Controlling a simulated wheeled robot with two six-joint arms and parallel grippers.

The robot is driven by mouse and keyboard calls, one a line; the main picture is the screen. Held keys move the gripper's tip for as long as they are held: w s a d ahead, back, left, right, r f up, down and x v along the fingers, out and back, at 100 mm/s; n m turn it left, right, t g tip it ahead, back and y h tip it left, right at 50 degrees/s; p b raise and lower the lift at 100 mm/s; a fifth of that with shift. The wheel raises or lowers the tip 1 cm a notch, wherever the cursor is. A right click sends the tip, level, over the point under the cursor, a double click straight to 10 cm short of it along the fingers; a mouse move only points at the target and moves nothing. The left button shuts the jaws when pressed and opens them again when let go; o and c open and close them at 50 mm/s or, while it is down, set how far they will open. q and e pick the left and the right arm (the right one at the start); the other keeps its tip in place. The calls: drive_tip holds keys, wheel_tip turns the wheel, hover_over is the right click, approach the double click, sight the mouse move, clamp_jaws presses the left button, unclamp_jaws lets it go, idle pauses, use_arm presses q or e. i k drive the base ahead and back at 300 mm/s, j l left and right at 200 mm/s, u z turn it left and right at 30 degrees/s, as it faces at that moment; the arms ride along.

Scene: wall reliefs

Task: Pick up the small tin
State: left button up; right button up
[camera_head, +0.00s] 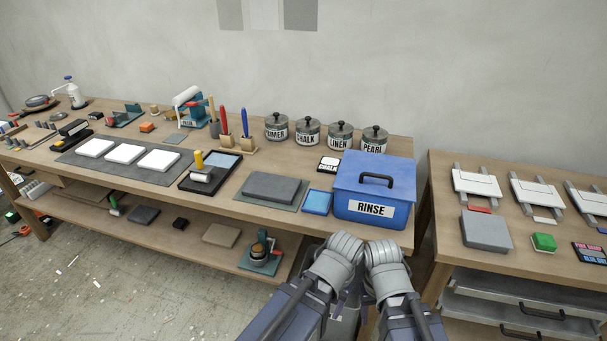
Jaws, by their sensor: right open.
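Four lidded grey tins stand in a row at the back of the left workbench, labelled PRIMER (276,133), CHALK (307,138), LINEN (340,141) and PEARL (374,146). They look alike in size, and I cannot tell which one is the small tin. My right gripper (371,288) is low in front of the bench, well away from the tins; its jaws are open and hold nothing that I can see. My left gripper (341,298) is beside it, mostly hidden by my own wrist, and its jaws cannot be made out.
A blue RINSE box (345,190) with a black handle stands between my arms and the PEARL tin. A blue pad (317,202) and a grey slab (270,187) lie left of it. A second bench (450,222) stands right, across a narrow gap.

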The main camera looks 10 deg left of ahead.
sight(258, 250)
drive_tip(key=i+j+u, duration=0.15)
drive_tip(key=u, duration=0.2)
drive_tip(key=i+j+u, duration=0.15)
drive_tip(key=u, duration=0.25)
drive_tip(key=i+u, duration=0.15)
drive_tip(key=u, duration=0.2)
